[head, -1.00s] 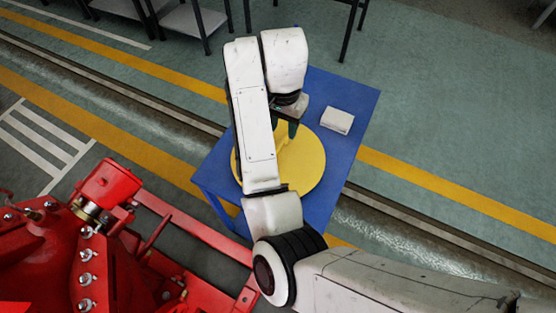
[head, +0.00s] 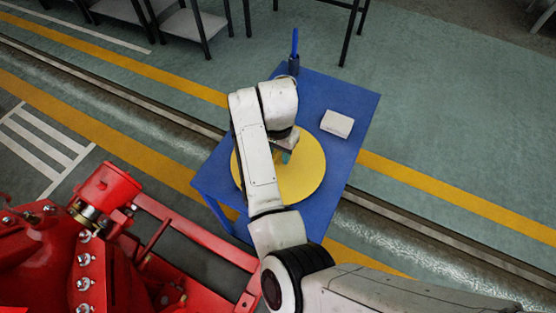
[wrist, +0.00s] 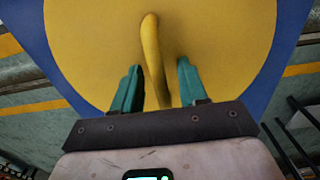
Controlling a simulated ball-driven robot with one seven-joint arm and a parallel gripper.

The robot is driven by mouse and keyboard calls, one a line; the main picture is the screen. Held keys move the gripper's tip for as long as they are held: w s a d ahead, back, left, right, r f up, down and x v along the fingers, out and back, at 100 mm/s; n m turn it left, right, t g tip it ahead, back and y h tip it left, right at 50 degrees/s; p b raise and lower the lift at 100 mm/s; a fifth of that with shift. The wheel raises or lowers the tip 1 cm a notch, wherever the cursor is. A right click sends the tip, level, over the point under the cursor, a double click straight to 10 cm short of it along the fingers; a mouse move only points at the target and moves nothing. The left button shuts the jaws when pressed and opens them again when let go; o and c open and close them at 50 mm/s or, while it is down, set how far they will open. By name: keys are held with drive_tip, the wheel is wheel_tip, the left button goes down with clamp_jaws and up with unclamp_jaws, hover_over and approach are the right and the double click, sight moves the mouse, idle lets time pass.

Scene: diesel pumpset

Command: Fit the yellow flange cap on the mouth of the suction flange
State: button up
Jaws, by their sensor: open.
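The yellow flange cap (head: 306,180) is a large flat disc lying on a blue table (head: 350,95). In the wrist view the cap (wrist: 85,45) fills the upper middle, with a raised yellow handle (wrist: 152,50) standing on it. My gripper (head: 286,157) is over the cap, partly hidden by my arm in the head view. In the wrist view its two teal fingers (wrist: 156,85) are apart, one on each side of the handle, with gaps showing between them and it. I cannot clearly make out the mouth of the suction flange.
A white block (head: 337,123) and a dark holder with a blue rod (head: 294,55) stand on the table. Red pump machinery (head: 95,245) with bolted flanges is at the lower left, close to the table. Open floor lies to the right.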

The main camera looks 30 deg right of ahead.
clamp_jaws()
idle(0.4)
idle(0.4)
